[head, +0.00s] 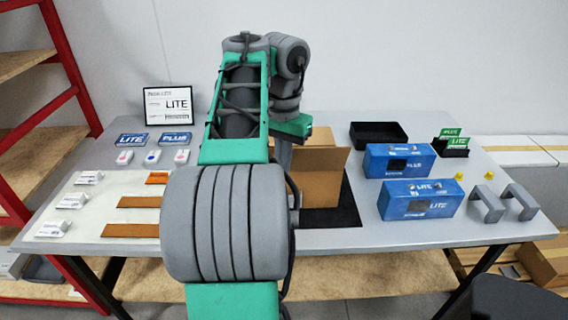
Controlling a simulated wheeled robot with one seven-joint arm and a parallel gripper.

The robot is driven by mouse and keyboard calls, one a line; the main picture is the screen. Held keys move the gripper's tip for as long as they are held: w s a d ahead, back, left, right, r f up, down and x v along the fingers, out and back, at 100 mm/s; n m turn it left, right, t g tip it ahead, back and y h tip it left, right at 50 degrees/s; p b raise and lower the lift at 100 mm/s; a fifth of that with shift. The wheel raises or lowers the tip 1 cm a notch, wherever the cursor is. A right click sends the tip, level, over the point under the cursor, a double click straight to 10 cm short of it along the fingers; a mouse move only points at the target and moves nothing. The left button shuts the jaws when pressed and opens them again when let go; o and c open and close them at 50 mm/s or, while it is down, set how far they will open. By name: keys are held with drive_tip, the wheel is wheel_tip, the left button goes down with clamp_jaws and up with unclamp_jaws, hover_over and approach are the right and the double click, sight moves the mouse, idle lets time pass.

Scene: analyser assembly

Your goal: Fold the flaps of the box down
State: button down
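The brown cardboard box (322,186) stands on a black mat (348,212) in the middle of the table. A panel rises upright at its back, and a slanted panel edge shows at its right. My arm hides the left part of the box, so I cannot see how all its flaps stand. My gripper (284,153) points down at the left part of the box, behind my arm. Its fingertips are hidden, and I cannot tell whether it touches a flap.
Two blue boxes (422,199) and a black tray (378,134) stand right of the box, with grey brackets (503,203) beyond. A red shelf rack (66,57) stands at the far left.

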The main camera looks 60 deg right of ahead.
drive_tip(key=d, duration=0.1)
drive_tip(key=w+d+r+p, duration=0.1)
drive_tip(key=d+p, duration=0.1)
drive_tip(key=shift+w+d+r, duration=0.2)
drive_tip(key=shift+w+r, duration=0.15)
drive_tip(key=shift+w+d+f, duration=0.75)
drive_tip(key=shift+d+f, duration=0.05)
drive_tip(key=shift+d, duration=0.65)
drive_tip(key=shift+w+d+f, duration=0.7)
drive_tip(key=shift+d+f, duration=0.05)
drive_tip(key=shift+d, duration=0.65)
drive_tip(key=shift+w+d+f, duration=0.75)
drive_tip(key=shift+d+f, duration=0.05)
drive_tip(key=shift+d, duration=0.65)
drive_tip(key=shift+r, duration=0.1)
drive_tip(key=shift+f+b, duration=0.4)
drive_tip(key=shift+b, duration=0.1)
